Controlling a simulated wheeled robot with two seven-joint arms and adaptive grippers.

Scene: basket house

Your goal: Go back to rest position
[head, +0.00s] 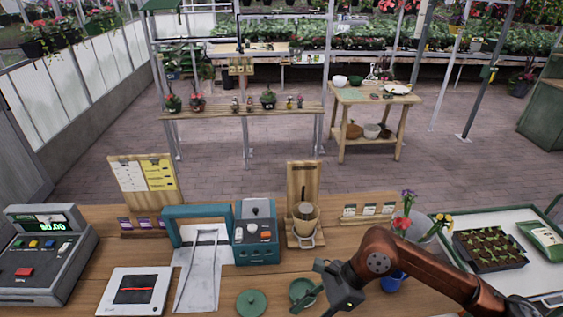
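My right arm comes in from the lower right, and its gripper (311,282) hangs over the front of the wooden counter (225,302). Its two dark fingers point left and stand apart, with nothing visible held between them. A small round green dish (301,289) lies right by the fingers, partly covered by them; I cannot tell whether they touch it. A round green lid with a knob (252,302) lies just left of it. My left gripper and arm are not in view.
A cash register (42,262), white scanner (134,292), teal device (257,236) and wooden stand holding a pot (305,222) line the counter. A blue pot (391,283) and flowers (402,222) are close to my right arm. A white tray (484,214) holds seedlings (489,249).

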